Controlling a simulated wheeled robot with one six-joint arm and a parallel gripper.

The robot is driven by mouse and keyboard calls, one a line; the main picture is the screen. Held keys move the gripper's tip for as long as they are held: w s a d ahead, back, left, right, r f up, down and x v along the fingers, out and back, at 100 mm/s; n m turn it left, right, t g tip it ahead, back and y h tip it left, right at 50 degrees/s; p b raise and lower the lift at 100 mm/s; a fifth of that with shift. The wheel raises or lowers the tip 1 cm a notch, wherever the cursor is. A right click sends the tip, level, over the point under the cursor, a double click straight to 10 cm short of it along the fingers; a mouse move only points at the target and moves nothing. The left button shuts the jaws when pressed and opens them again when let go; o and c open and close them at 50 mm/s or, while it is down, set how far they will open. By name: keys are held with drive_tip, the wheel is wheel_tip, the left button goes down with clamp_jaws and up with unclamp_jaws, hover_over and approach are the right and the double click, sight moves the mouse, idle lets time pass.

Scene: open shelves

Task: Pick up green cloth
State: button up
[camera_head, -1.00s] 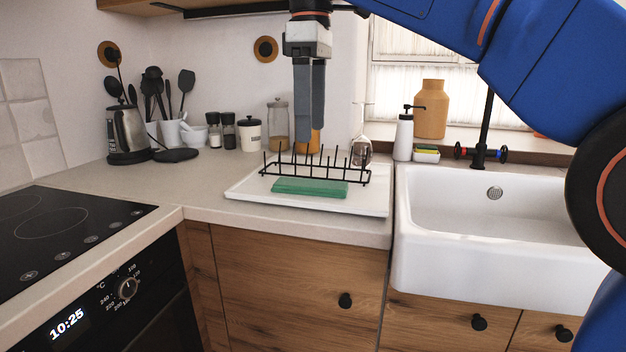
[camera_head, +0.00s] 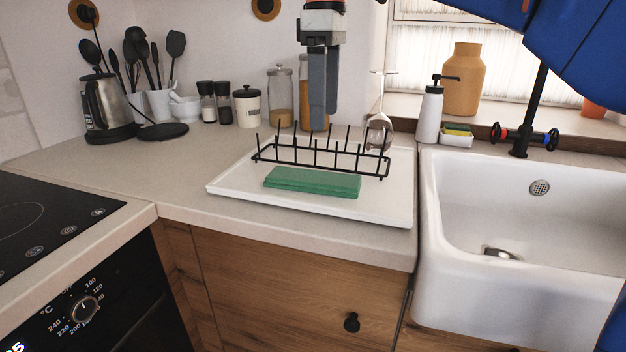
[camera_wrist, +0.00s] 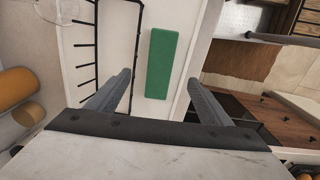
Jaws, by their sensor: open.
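The green cloth (camera_head: 312,182) is a flat folded rectangle lying on the front part of a white tray (camera_head: 222,187) on the counter. It lies just in front of a black wire rack (camera_head: 322,165). In the wrist view the cloth (camera_wrist: 162,63) shows whole, ahead of and between the fingers. My gripper (camera_head: 318,126) hangs pointing down above the back of the tray and rack in the head view. In the wrist view my gripper (camera_wrist: 158,88) has its fingers wide apart with nothing between them. It is apart from the cloth.
An upturned glass (camera_head: 378,135) stands at the rack's right end. Jars (camera_head: 281,95), a soap bottle (camera_head: 429,115) and a kettle (camera_head: 101,105) stand along the back. The white sink (camera_head: 480,200) is right of the tray. Counter left of the tray is clear.

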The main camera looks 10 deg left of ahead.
hover_over(321, 177)
drive_tip(key=f, duration=0.7)
drive_tip(key=shift+w+d+f, duration=0.1)
drive_tip(key=shift+d+f, duration=0.05)
drive_tip(key=shift+d, duration=0.05)
drive_tip(key=shift+a+f, duration=0.15)
drive_tip(key=shift+f, duration=1.2)
drive_tip(key=shift+a+f, duration=0.1)
drive_tip(key=shift+f, duration=1.25)
drive_tip(key=shift+c, duration=0.5)
drive_tip(key=c, duration=1)
